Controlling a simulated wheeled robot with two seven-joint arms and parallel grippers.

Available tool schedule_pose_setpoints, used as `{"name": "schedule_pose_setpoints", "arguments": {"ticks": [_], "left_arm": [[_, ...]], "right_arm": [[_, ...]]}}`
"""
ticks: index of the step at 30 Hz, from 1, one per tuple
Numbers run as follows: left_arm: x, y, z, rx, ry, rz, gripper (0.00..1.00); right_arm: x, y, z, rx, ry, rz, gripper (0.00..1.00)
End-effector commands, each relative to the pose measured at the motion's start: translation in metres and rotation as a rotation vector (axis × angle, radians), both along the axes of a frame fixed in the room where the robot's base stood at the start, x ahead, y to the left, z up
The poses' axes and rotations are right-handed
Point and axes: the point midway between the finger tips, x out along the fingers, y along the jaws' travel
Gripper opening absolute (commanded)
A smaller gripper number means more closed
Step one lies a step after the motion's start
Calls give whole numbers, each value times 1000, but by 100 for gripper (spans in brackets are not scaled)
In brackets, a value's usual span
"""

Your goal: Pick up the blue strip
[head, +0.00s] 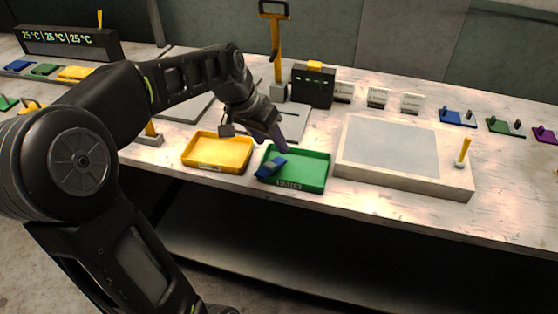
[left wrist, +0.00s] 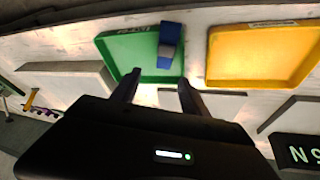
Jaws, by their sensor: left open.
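The blue strip (head: 271,167) lies in the left part of the green tray (head: 310,174), near its left wall, in the head view. In the left wrist view the blue strip (left wrist: 169,40) lies along the side of the green tray (left wrist: 130,52) that faces the yellow tray. My left gripper (head: 282,146) is above the back left edge of the green tray, close to the strip. In the left wrist view its two fingers (left wrist: 157,88) are spread apart with nothing between them, and the strip shows beyond the fingertips. My right gripper is in neither view.
A yellow tray (head: 208,168) stands left of the green tray. A pale block with a grey top (head: 390,150) and a yellow handle (head: 463,149) stands right of it. A yellow-handled press (head: 277,50) and dark box (head: 312,88) stand behind. The table's front edge is near the trays.

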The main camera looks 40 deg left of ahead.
Motion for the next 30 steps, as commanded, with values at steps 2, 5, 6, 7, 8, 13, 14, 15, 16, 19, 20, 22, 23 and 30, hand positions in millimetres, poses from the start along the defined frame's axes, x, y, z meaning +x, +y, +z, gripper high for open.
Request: {"name": "schedule_pose_setpoints", "arguments": {"ticks": [2,5,6,7,8,13,14,15,16,19,20,22,23,30], "left_arm": [[0,0,0,0,0,0,53],[0,0,0,0,0,0,53],[0,0,-1,0,0,0,53],[1,0,-3,0,1,0,53],[2,-1,-5,-1,1,0,53],[8,-3,-20,-1,2,-1,53],[9,-3,-22,-1,1,0,53],[10,-3,-24,0,0,0,53],[10,-3,-24,0,0,0,53],[10,-3,-24,0,-1,0,53],[10,-3,-24,0,-1,0,53],[10,-3,-24,0,-1,0,53],[10,-3,-24,0,0,0,53],[19,-7,-44,-2,5,0,53]], "right_arm": [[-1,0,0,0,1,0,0],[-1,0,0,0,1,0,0],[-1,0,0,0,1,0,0],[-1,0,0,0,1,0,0],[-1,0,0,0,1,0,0],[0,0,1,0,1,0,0],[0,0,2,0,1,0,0],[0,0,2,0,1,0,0],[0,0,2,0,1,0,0],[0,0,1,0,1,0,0],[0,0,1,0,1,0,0],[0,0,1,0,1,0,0],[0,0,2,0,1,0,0],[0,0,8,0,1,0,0]]}}
